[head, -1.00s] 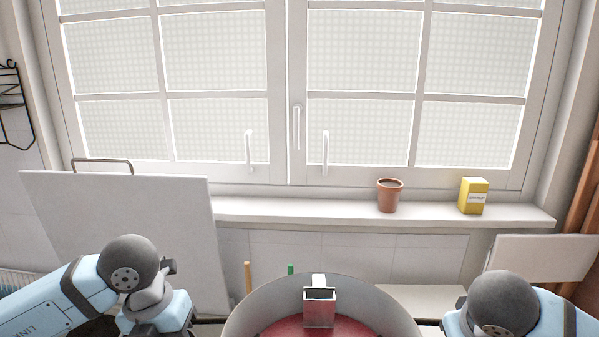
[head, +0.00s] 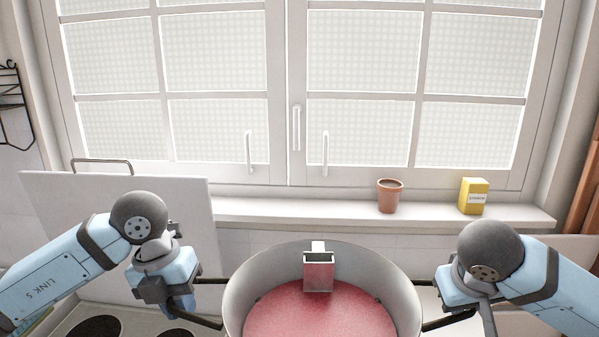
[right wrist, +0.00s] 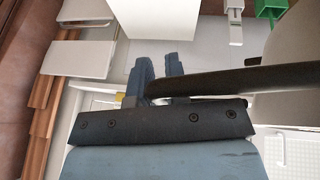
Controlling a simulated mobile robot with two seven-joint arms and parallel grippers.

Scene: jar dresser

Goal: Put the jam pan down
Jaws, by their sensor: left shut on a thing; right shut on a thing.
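The jam pan (head: 240,295) is a wide grey pot with red jam (head: 320,318) inside, at the bottom middle of the head view. A small metal box (head: 318,272) hangs inside its far rim. My left gripper (head: 192,300) is shut on the black loop handle at the pan's left. My right gripper (head: 452,300) is shut on the handle at its right. In the right wrist view the dark handle (right wrist: 235,80) runs between the fingers of my right gripper (right wrist: 160,78). The pan's underside is hidden.
A hob with black cooking zones (head: 95,328) lies at the lower left. A white upright board (head: 120,215) stands behind my left arm. A terracotta pot (head: 389,196) and a yellow box (head: 473,196) stand on the windowsill (head: 290,211).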

